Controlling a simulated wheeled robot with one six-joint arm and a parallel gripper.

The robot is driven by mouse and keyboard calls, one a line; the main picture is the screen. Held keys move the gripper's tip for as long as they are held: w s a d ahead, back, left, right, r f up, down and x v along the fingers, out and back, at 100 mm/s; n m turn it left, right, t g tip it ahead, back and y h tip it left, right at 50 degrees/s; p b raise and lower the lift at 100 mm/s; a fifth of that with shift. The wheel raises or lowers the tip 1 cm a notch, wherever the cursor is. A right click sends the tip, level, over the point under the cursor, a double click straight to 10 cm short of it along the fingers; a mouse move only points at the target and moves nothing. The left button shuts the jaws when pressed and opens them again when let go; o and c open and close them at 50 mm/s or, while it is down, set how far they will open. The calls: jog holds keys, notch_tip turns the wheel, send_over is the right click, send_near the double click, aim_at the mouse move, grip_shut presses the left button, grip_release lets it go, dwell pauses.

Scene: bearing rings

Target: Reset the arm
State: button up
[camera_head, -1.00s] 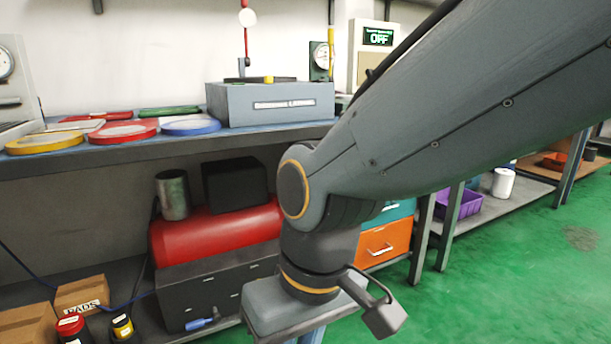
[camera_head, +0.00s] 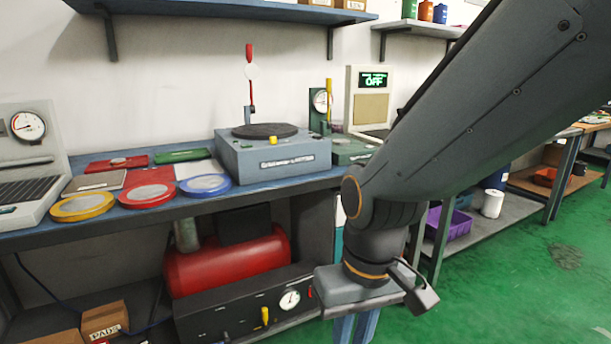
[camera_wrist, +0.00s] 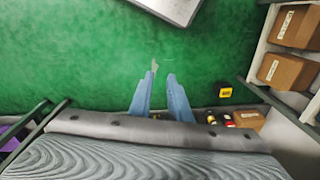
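My arm (camera_head: 470,110) reaches in from the upper right in the head view. My gripper (camera_head: 352,335) points down in front of the workbench, its blue fingers cut off by the lower picture edge. In the wrist view my gripper (camera_wrist: 161,77) has its two blue fingers apart, with green floor showing between them. I see nothing held. A small pale mark lies by the left fingertip; I cannot tell what it is.
The workbench (camera_head: 60,240) carries yellow, red and blue rings, flat trays and a grey turntable box (camera_head: 275,160). A red tank (camera_head: 225,265) sits below. Cardboard boxes (camera_wrist: 285,72) stand at right in the wrist view. Green floor (camera_head: 540,290) is open at right.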

jog(key=s+d+r+m+p, duration=0.1)
jog(key=d+r+p, duration=0.5)
jog(key=r+p, duration=0.2)
jog(key=s+d+r+m+h+p, duration=0.1)
jog(key=d+r+m+p, duration=0.1)
jog(key=d+r+p, duration=0.4)
jog(key=r+p, duration=0.2)
jog(key=p, duration=0.3)
jog(key=shift+s+d+m+p, duration=0.2)
jog(key=shift+d+m+p, duration=0.1)
jog(key=shift+f, duration=0.1)
